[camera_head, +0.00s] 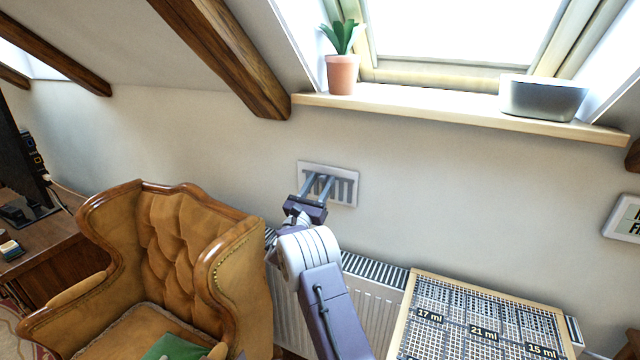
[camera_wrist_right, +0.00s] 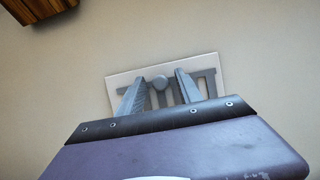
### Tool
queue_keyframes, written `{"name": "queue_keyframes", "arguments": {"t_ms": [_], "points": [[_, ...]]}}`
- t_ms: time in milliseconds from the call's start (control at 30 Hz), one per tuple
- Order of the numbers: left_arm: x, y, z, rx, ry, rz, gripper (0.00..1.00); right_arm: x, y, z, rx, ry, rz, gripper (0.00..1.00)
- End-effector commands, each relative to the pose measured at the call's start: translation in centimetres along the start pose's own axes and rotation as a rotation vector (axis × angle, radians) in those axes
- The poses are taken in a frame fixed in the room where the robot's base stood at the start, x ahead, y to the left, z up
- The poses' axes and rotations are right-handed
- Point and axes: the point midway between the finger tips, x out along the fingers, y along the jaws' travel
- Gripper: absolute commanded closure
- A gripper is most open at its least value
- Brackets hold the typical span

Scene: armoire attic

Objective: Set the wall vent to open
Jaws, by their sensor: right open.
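The wall vent (camera_head: 345,188) is a pale rectangular plate with grey upright slots, set in the wall above the radiator. I cannot tell how deep the fingertips reach. The fingers hide part of the vent. My left gripper is not in view.
A radiator (camera_head: 375,290) is below the vent, with a gridded board (camera_head: 470,325) at the right. A tufted armchair (camera_head: 170,250) stands at the left. Above, the windowsill (camera_head: 430,108) holds a potted plant (camera_head: 342,75) and a grey box (camera_head: 540,98). The wall around the vent is clear.

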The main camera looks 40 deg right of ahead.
Motion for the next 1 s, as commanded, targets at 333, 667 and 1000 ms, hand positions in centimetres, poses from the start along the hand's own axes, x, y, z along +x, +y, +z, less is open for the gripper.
{"name": "queue_keyframes", "arguments": {"t_ms": [333, 667, 1000], "points": [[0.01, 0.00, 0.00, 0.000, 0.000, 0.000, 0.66, -0.05, 0.01, 0.01, 0.001, 0.000, 0.000, 1.00], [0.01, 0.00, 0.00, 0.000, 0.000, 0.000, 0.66, -0.06, 0.01, 0.00, 0.001, 0.000, 0.000, 1.00], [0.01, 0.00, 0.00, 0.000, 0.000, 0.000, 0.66, -0.07, 0.01, -0.01, 0.001, 0.000, 0.000, 1.00]]}}
